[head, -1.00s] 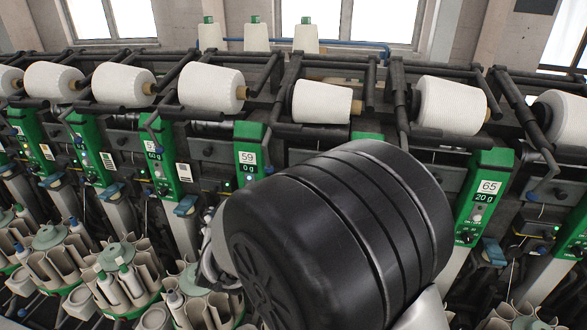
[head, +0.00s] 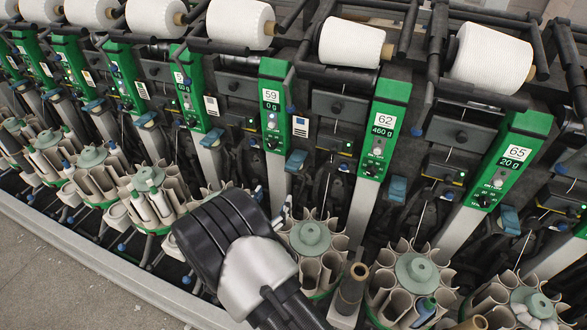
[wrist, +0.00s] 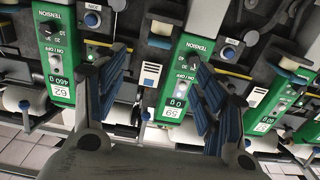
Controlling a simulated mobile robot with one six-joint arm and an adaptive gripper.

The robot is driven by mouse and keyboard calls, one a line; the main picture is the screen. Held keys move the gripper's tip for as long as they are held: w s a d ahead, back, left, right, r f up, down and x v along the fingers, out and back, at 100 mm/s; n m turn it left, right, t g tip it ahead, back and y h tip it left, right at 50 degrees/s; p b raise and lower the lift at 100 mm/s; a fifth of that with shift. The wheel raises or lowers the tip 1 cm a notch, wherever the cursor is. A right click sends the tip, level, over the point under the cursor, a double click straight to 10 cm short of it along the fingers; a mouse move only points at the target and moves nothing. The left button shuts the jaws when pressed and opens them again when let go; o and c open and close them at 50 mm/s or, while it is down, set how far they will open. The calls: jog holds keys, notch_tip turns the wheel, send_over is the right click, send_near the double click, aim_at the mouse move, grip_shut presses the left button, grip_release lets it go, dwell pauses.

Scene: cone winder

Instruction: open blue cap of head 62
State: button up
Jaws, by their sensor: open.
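Head 62 has a green panel (head: 383,120) reading 62 and 460 g, right of centre in the head view. A blue cap (head: 397,188) sits low beside its right edge and looks closed, though it is small. In the wrist view, which is upside down, the head 62 panel (wrist: 58,75) stands at the left and the head 59 panel (wrist: 185,75) in the middle. My gripper (wrist: 162,65) is open and empty, its fingers spread in front of the machine between these panels. In the head view my arm hides most of the gripper, low and left of head 62.
Neighbouring panels 59 (head: 272,105) and 65 (head: 510,160) flank head 62, with similar blue caps (head: 295,162) nearby. Round bobbin magazines (head: 415,270) stand in front below. White yarn cones (head: 350,42) lie along the top. Clear floor (head: 60,270) shows at lower left.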

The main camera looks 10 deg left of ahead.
aim_at(292, 166)
jog(key=w, duration=0.4)
jog(key=w+d+b, duration=0.1)
jog(key=w, duration=0.4)
jog(key=w+d+b, duration=0.1)
jog(key=w, duration=0.4)
jog(key=shift+w, duration=0.15)
jog(key=shift+c, duration=0.5)
grip_shut()
